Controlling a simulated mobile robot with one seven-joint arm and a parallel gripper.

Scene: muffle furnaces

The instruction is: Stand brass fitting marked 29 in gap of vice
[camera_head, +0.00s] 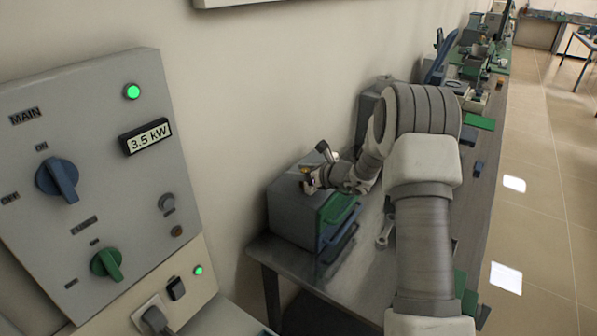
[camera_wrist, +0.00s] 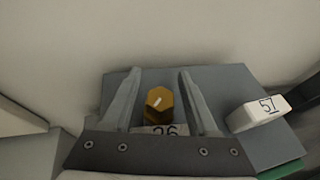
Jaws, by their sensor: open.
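A brass-coloured hexagonal fitting (camera_wrist: 159,102) stands on top of a grey box-shaped furnace (camera_wrist: 237,84) in the wrist view. A white tag (camera_wrist: 165,130) in front of it seems to read 26; its lower part is hidden by my gripper. My gripper (camera_wrist: 160,75) is open, with one finger on each side of the fitting and gaps visible on both sides. In the head view my gripper (camera_head: 312,180) is over the top of the furnace (camera_head: 290,213). I cannot make out a fitting marked 29 or clearly identify the vice.
A white block marked 57 (camera_wrist: 258,113) sits right of my gripper. A wall rises behind the furnace. A control panel (camera_head: 95,150) stands at the left in the head view. The long bench (camera_head: 379,262) carries several tools and machines farther back.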

